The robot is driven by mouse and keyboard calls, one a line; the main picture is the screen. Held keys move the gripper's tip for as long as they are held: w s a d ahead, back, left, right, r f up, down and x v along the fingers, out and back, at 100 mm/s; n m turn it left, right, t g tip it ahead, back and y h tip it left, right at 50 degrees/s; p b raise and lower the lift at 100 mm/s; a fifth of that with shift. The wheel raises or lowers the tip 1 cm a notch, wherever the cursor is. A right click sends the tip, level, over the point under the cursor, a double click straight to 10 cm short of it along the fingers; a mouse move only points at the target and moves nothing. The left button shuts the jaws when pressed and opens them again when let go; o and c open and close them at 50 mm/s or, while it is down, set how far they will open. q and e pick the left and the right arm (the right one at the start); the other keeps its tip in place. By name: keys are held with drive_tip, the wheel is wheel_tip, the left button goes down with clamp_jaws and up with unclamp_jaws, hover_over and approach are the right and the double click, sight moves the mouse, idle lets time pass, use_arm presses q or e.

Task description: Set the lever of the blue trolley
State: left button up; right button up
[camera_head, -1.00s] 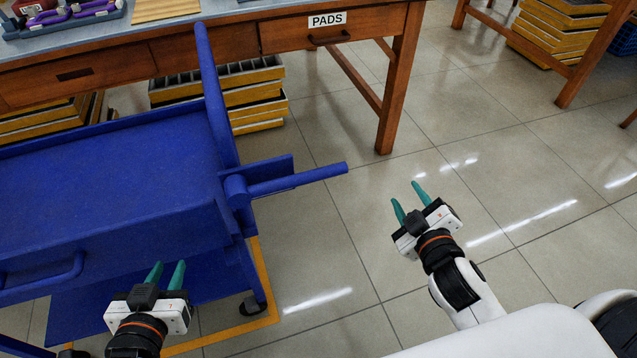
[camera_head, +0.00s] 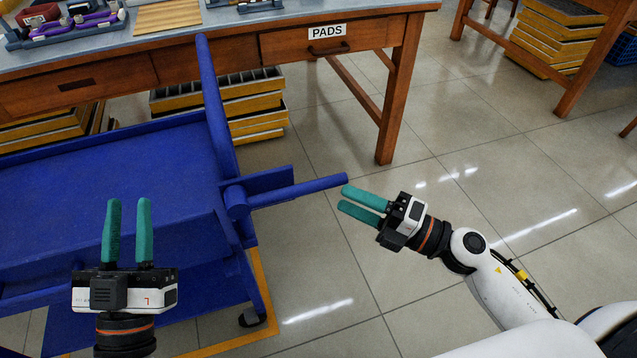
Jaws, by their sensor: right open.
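The blue trolley (camera_head: 110,180) stands at the left on the tiled floor. Its lever (camera_head: 300,191) is a blue bar that sticks out to the right from a round pivot at the trolley's right end. My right gripper (camera_head: 350,201) is open, its teal fingers pointing left at the free tip of the lever. In the picture the fingertips lie just right of and below that tip; I cannot tell if they touch it. My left gripper (camera_head: 128,205) is open and empty, in front of the trolley's near side, fingers pointing away from me.
A wooden workbench with a drawer labelled PADS (camera_head: 327,31) stands behind the trolley, its leg (camera_head: 395,100) beyond the lever. Yellow-edged trays (camera_head: 235,100) are stacked under it. A yellow floor line (camera_head: 265,290) runs around the trolley.

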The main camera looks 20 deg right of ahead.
sight(324, 185)
drive_tip(key=x, duration=0.6)
drive_tip(key=shift+p, duration=0.35)
use_arm(q)
drive_tip(key=shift+w+f+g+y, duration=0.25)
drive_tip(key=shift+w+f+g, duration=0.1)
drive_tip(key=shift+f+g, duration=0.3)
drive_tip(key=shift+w+f+g+y, duration=0.25)
drive_tip(key=shift+w+f+g, duration=0.15)
drive_tip(key=shift+f, duration=0.4)
use_arm(e)
drive_tip(key=shift+w+a+r, duration=0.1)
drive_tip(key=shift+w+a, duration=0.3)
drive_tip(key=shift+a, duration=0.05)
clamp_jaws()
